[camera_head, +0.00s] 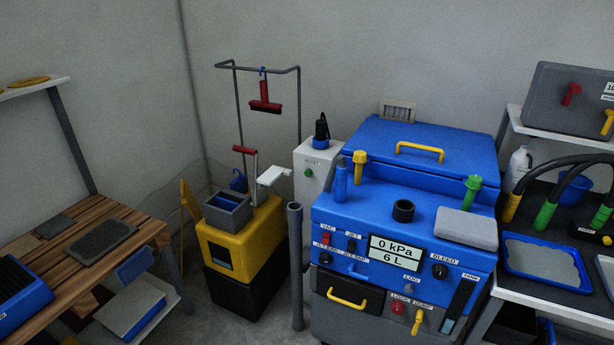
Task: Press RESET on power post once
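The power post (318,177) is a pale grey upright box against the back wall, left of the big blue machine. Its front face carries the label RESET (314,161). Below the label is a small round green button (308,172). A black and blue plug-like item (321,130) stands on top of the post. The post's lower part is hidden behind the machine and other items. Neither of my grippers shows in the head view.
The blue machine (340,215) stands right of the post, its display reading 0 kPa and 6 L. A yellow bucket unit (240,240) stands left, with a grey upright tube (296,265) between them. A wooden bench (150,232) is at left; a shelf with a blue-rimmed tray (508,262) is at right.

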